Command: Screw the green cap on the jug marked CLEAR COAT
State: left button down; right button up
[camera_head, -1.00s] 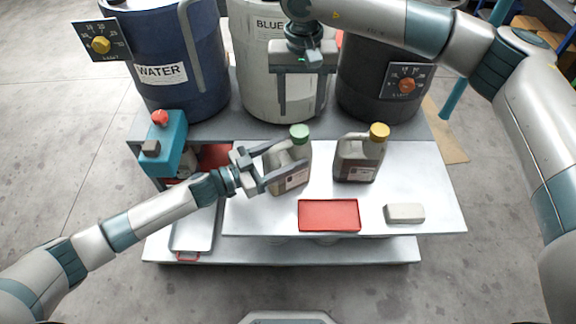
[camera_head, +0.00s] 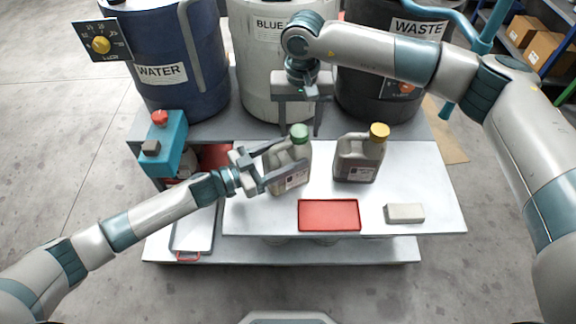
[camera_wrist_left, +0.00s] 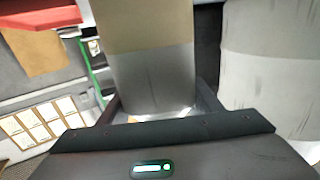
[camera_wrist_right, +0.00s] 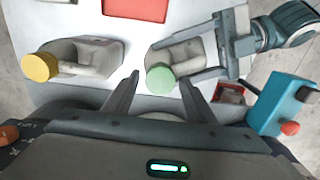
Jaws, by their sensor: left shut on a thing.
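The jug with the green cap (camera_head: 288,182) stands upright on the white tabletop; its label is too small to read. My left gripper (camera_head: 286,160) is shut on this jug from the left, and its body fills the left wrist view (camera_wrist_left: 148,65). The green cap (camera_head: 299,131) sits at the top of the jug's neck; how tightly it sits cannot be told. My right gripper (camera_head: 300,127) points down above the cap. Its fingers are open, one on each side of the green cap (camera_wrist_right: 160,79) in the right wrist view, with gaps showing.
A similar jug with a yellow cap (camera_head: 357,160) stands to the right. A red tray (camera_head: 329,215) and a pale block (camera_head: 404,213) lie in front. Large drums marked WATER (camera_head: 165,80), BLUE (camera_head: 262,80) and WASTE (camera_head: 370,85) stand behind. A teal device (camera_head: 170,140) is at left.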

jog(key=c, duration=1)
jog(key=shift+o, duration=0.2)
